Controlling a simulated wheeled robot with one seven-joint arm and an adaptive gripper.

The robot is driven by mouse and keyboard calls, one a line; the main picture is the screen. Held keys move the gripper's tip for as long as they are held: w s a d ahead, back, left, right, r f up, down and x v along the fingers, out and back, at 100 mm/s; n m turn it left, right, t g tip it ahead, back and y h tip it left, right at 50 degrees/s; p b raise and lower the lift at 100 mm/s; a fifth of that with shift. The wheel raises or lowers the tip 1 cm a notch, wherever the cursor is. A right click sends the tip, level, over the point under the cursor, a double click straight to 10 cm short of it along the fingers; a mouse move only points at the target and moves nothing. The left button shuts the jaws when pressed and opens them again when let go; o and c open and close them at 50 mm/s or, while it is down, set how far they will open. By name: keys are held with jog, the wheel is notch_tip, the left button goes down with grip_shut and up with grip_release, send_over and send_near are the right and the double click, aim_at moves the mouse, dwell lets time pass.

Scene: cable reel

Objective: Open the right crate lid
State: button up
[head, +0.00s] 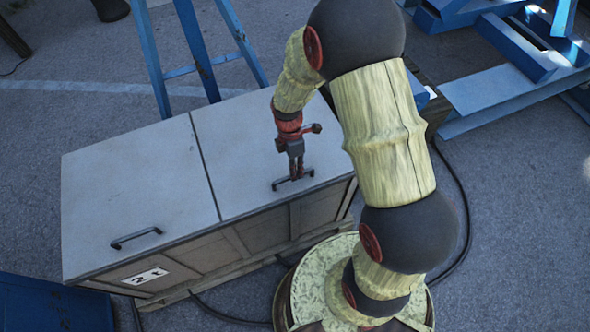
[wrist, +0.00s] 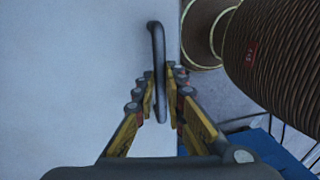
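The crate has two pale grey lids. The right lid (head: 240,135) lies flat and closed, level with the left lid (head: 135,185). A dark bar handle (head: 279,186) sits near the right lid's front edge. It also shows in the wrist view (wrist: 157,45), upright in the picture. My gripper (head: 295,175) is at this handle, reaching down from above. In the wrist view, my gripper (wrist: 158,77) has its yellow fingers on both sides of the bar, with the tips closed in against it. The finger pads are partly hidden.
A left lid handle (head: 136,238) lies to the left. A blue ladder-like frame (head: 200,50) stands behind the crate. Blue steel beams (head: 515,85) lie at the back right. A brown reel-like cylinder (wrist: 280,55) is right in the wrist view. A black cable (head: 463,200) lies on the ground.

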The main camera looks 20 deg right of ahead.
grip_shut()
jog(key=shift+r, duration=0.15)
dwell(0.4)
